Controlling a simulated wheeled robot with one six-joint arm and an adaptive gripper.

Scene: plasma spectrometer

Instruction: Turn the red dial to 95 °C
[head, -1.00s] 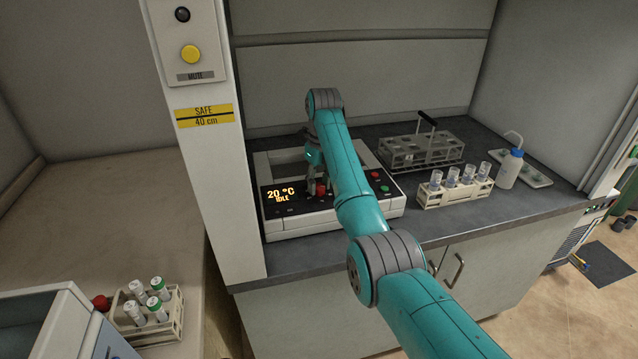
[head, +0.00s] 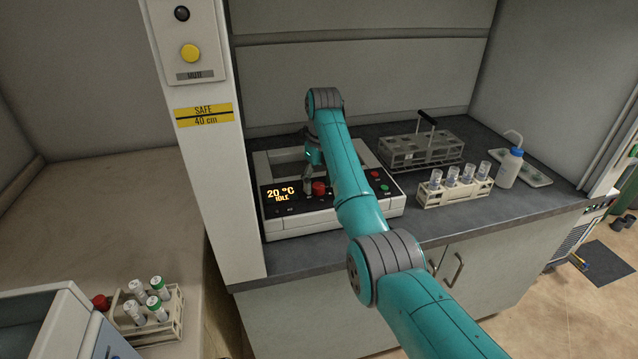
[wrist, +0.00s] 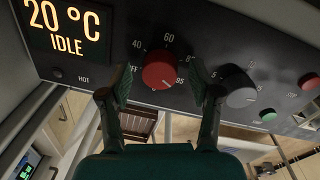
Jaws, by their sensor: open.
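The red dial (head: 319,188) sits on the dark front panel of the white heating unit (head: 300,224). In the wrist view the red dial (wrist: 160,69) has marks OFF, 40, 60 and 95 around it. The display (head: 281,195) reads 20 °C and IDLE, and it also shows in the wrist view (wrist: 66,30). My gripper (wrist: 160,90) is open, with one finger to the left and one to the right of the red dial. I cannot tell whether either finger touches it. In the head view my gripper (head: 307,182) is partly hidden by my arm.
A grey dial (wrist: 237,88) is right of the red one, close to my right finger. Beyond it are a green button (wrist: 268,115) and a red button (wrist: 309,82). A tube rack (head: 456,194) and a wash bottle (head: 508,168) stand to the right on the bench.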

